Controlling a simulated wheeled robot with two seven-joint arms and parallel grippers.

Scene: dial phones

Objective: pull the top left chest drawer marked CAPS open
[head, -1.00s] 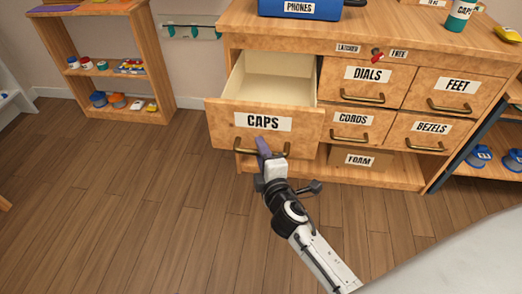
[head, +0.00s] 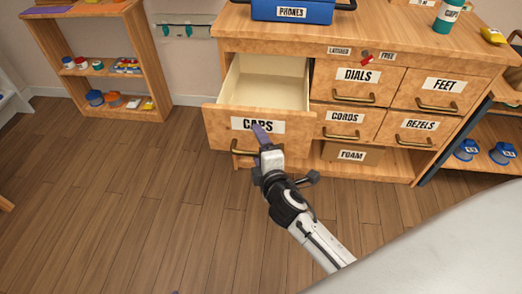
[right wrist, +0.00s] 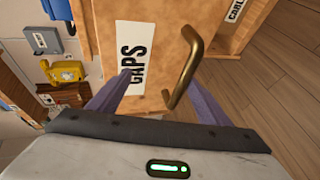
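The CAPS drawer (head: 215,123), top left in the wooden chest (head: 400,50), stands pulled well out, and its pale inside (head: 270,82) looks empty. Its brass handle (head: 243,149) is partly hidden by my right gripper (head: 260,131). The purple fingertips overlap the CAPS label in the head view. In the right wrist view, the two fingers of the right gripper (right wrist: 158,92) are spread apart. The brass handle (right wrist: 188,65) shows between and beyond them, and I see no grip on it. My left gripper is not in view.
Closed drawers DIALS (head: 358,77), FEET (head: 441,90), CORDS (head: 344,121) and BEZELS (head: 418,126) are to the right. A red latch knob (head: 367,58) is above, between LATCHED and FREE. A blue PHONES box (head: 291,12) stands on top. The floor (head: 130,210) in front is clear.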

